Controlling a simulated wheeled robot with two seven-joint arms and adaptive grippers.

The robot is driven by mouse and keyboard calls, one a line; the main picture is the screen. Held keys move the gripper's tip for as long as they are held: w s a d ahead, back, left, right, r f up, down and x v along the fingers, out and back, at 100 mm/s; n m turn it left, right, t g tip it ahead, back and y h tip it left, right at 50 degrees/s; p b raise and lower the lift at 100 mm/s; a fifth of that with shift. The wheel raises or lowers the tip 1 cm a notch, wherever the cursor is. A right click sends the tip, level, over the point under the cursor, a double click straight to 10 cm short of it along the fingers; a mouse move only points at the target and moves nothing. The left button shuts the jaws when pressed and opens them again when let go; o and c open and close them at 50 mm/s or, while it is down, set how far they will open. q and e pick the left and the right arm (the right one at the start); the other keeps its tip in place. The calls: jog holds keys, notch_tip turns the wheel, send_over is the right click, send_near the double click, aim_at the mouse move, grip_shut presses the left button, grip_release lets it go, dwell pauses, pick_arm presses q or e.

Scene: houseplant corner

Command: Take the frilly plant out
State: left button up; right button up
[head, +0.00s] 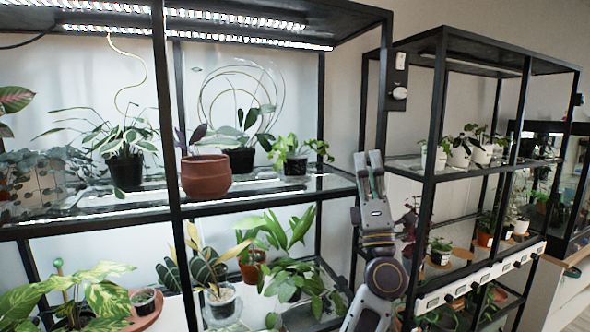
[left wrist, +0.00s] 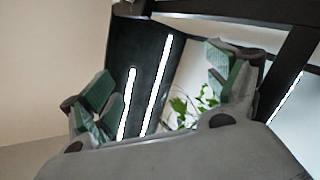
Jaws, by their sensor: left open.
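A small bright green plant with ruffled-looking leaves (head: 300,145) stands in a black pot (head: 295,165) at the right end of the left rack's middle glass shelf. It looks the frilliest, but I cannot be sure it is the named one. My left gripper (head: 369,160) points up just right of that shelf end, apart from the plant, in front of the gap between the racks. In the left wrist view, the left gripper (left wrist: 160,95) is open and empty. Green leaves (left wrist: 185,108) show beyond its fingers, probably the same plant. My right gripper is not in view.
A terracotta pot (head: 206,176) stands left of the plant, near the shelf's front. A dark-leaved plant (head: 240,135) stands behind. Black rack posts (head: 172,140) and the glass shelf (head: 270,190) bound the space. The right rack (head: 435,130) holds several small pots.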

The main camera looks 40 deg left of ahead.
pick_arm(q)
jog(key=a+n+g, duration=0.2)
jog(key=n+g, duration=0.3)
jog(key=s+a+r+n+g+y, duration=0.1)
jog(key=a+n+g, duration=0.2)
jog(key=n+g, duration=0.2)
jog(key=s+a+r+n+g+y, duration=0.1)
jog(key=a+n+g, duration=0.2)
jog(key=n+g, duration=0.2)
jog(key=shift+s+a+n+g, duration=0.15)
jog(key=shift+s+n+g, duration=0.05)
jog(key=shift+n+g, duration=0.2)
jog(key=shift+a+f+n+g+h, duration=0.3)
jog(key=shift+n+h, duration=0.2)
jog(key=shift+h, duration=0.2)
jog(key=shift+f+n+h, duration=0.3)
jog(key=shift+f+h, duration=0.05)
jog(key=shift+h, duration=0.45)
jog(key=shift+w+d+f+g+h, duration=0.1)
jog(key=shift+d+f+g+h, duration=0.2)
jog(key=shift+h, duration=0.4)
jog(key=shift+a, duration=0.15)
